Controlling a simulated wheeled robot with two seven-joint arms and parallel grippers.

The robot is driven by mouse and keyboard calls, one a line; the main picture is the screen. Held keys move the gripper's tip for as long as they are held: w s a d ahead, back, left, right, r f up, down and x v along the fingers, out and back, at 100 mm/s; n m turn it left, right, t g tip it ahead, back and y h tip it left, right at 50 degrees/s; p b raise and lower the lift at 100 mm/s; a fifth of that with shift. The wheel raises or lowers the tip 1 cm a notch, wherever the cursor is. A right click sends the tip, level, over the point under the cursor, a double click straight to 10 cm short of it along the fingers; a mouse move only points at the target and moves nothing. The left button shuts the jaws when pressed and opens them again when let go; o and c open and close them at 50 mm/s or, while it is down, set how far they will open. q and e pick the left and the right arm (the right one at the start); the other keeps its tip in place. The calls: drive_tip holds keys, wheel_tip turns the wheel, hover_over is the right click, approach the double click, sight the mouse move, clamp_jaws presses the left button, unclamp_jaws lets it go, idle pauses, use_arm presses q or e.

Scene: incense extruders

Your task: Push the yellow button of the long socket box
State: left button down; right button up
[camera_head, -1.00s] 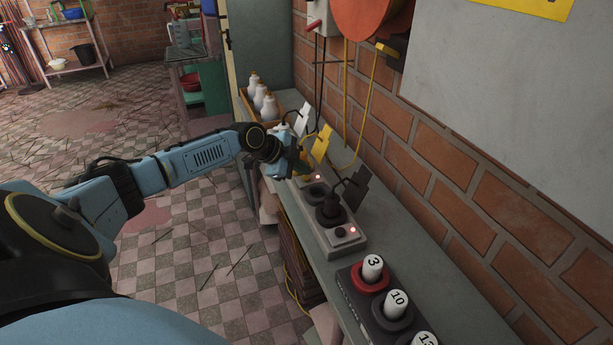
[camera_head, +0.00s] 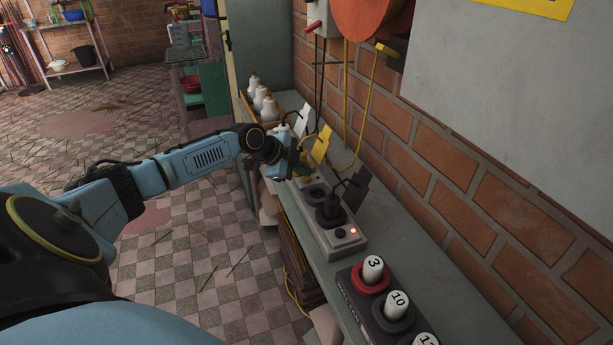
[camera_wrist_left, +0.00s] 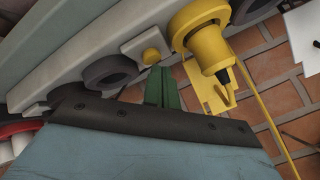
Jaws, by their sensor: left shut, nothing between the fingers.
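The long socket box (camera_head: 322,240) is a pale strip lying on the narrow shelf along the brick wall. My left gripper (camera_head: 302,169) is over its middle part, with green fingers shut and empty. In the left wrist view the round yellow button (camera_wrist_left: 151,56) sits on a small pale plate on the box (camera_wrist_left: 65,84), between a dark socket and a yellow plug (camera_wrist_left: 205,38). The left fingertips (camera_wrist_left: 162,72) are right beside the button; I cannot tell whether they touch it. In the head view the button is hidden or too small to make out.
A black plug (camera_head: 330,208) stands in the near socket beside a lit red lamp (camera_head: 353,230). Yellow (camera_head: 321,145), black (camera_head: 356,187) and white (camera_head: 300,120) tags stand behind the box. White bottles (camera_head: 261,96) are beyond it; a dark holder with numbered cylinders (camera_head: 373,268) is nearer.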

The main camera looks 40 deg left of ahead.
use_arm(q)
wheel_tip(320, 180, up, 6)
drive_tip(key=p, duration=0.4)
idle(0.3)
idle(0.3)
